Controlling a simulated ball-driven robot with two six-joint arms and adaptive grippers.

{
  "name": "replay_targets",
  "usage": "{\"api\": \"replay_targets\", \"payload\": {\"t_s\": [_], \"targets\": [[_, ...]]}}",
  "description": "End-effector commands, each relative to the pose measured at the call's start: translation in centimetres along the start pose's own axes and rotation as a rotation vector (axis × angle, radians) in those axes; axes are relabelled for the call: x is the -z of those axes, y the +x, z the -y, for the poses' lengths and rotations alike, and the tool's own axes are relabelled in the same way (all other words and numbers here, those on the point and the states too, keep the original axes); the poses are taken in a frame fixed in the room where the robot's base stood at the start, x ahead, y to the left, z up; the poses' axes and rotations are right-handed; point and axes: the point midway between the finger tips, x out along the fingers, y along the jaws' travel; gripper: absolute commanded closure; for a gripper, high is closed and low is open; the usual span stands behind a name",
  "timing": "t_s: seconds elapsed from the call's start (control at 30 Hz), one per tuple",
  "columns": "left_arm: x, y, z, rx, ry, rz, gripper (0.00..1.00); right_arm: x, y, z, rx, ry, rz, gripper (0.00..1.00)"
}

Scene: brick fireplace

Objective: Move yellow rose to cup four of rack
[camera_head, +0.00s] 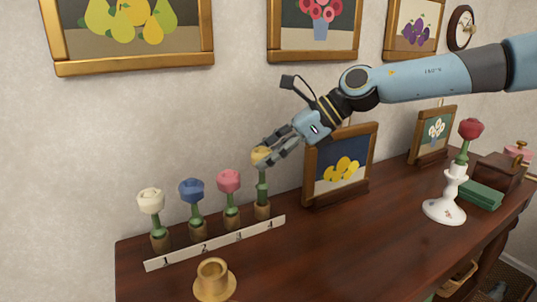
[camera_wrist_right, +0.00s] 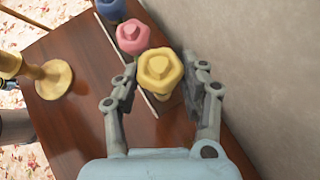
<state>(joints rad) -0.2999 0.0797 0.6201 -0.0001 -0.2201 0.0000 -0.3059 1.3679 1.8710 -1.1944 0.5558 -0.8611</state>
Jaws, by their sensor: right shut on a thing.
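The yellow rose (camera_head: 261,155) stands upright with its green stem in the rightmost cup (camera_head: 262,211) of the rack, at the end of the numbered strip (camera_head: 215,243). My right gripper (camera_head: 268,157) is at the bloom from the upper right and is shut on the rose. In the right wrist view the yellow bloom (camera_wrist_right: 160,70) sits between the two fingers (camera_wrist_right: 160,88). White (camera_head: 151,201), blue (camera_head: 192,190) and pink (camera_head: 229,181) roses stand in the other cups, left to right.
An empty brass holder (camera_head: 213,281) stands in front of the rack. A framed lemon picture (camera_head: 340,168) stands close right of the rack. A red rose (camera_head: 469,130) is in a white candlestick (camera_head: 447,204) farther right. The mantel's middle front is clear.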

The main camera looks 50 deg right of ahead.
Motion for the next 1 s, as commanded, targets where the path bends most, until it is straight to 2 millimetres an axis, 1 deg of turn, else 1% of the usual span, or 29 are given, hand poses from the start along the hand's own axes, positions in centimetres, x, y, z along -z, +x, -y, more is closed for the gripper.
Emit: {"api": "replay_targets", "payload": {"t_s": [0.67, 1.0], "targets": [[0.02, -0.09, 0.01, 0.0, 0.0, 0.0, 0.6, -0.02, -0.01, 0.01, 0.0, 0.0, 0.0, 0.8], [-0.13, 0.45, -0.03, 0.0, 0.0, 0.002, 0.6, 0.52, 0.42, 0.01, 0.0, 0.001, 0.0, 0.8]]}}
